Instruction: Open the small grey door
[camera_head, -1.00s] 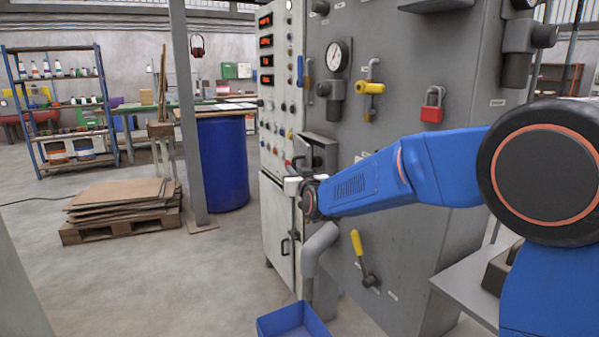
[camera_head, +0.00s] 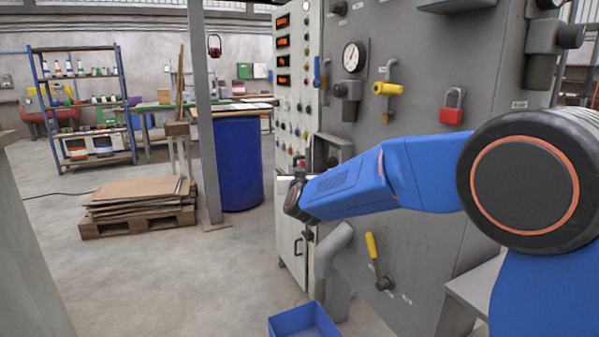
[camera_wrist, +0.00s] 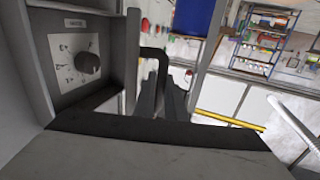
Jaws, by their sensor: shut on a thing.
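The small grey door (camera_wrist: 132,62) stands swung out in the wrist view, seen nearly edge-on. It is beside an open grey box with a round black knob (camera_wrist: 88,63) on a marked plate inside. A black bar handle (camera_wrist: 153,53) sticks out from the door. My gripper (camera_wrist: 162,88) is shut on this handle, its dark fingers partly covering it. In the head view the grey box (camera_head: 335,147) is on the machine's front, just beyond my gripper (camera_head: 290,179). The door is hard to make out there.
A red padlock (camera_head: 452,107), a yellow-handled valve (camera_head: 388,89) and a yellow lever (camera_head: 375,255) are on the machine face near my arm. A grey pipe (camera_head: 332,245) and a blue bin (camera_head: 304,321) are below. The floor to the left is clear up to a pallet (camera_head: 138,220).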

